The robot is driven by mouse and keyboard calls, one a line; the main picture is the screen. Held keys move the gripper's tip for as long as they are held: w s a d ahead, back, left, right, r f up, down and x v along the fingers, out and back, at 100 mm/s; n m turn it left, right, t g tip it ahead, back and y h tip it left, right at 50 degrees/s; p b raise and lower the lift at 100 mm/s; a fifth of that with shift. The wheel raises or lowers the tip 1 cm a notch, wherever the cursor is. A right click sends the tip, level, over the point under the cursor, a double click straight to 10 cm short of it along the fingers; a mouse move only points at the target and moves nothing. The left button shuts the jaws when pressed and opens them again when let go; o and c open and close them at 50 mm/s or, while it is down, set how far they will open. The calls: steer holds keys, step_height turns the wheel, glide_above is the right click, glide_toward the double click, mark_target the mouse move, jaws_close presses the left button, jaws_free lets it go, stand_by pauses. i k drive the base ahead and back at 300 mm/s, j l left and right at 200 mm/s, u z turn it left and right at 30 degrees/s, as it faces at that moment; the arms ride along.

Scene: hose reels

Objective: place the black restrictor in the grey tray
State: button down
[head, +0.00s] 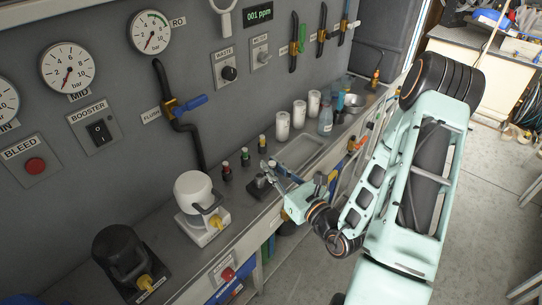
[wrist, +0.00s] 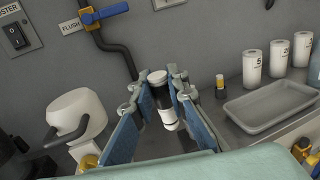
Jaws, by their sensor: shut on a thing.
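My gripper (wrist: 160,88) has its blue-padded fingers closed on the black restrictor (wrist: 162,108), a small dark cylinder with pale bands, seen between the pads in the wrist view. In the head view my gripper (head: 270,172) is over the counter, just left of the grey tray, and the restrictor is hard to make out there. The grey tray (wrist: 268,108) is shallow and rectangular and looks empty. It also shows in the head view (head: 301,152), beyond my gripper.
Several small capped bottles stand along the wall, one with a yellow cap (head: 262,144). White numbered cups (head: 283,126) stand behind the tray. A white reel (head: 195,200) and a black reel (head: 122,255) stand to the left. A black pipe with a blue-handled valve (head: 186,105) hangs on the wall.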

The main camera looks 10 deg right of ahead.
mark_target(299, 156)
steer(key=i+l+u, duration=0.1)
steer(key=l+u, duration=0.25)
steer(key=i+l+u, duration=0.1)
steer(key=l+u, duration=0.6)
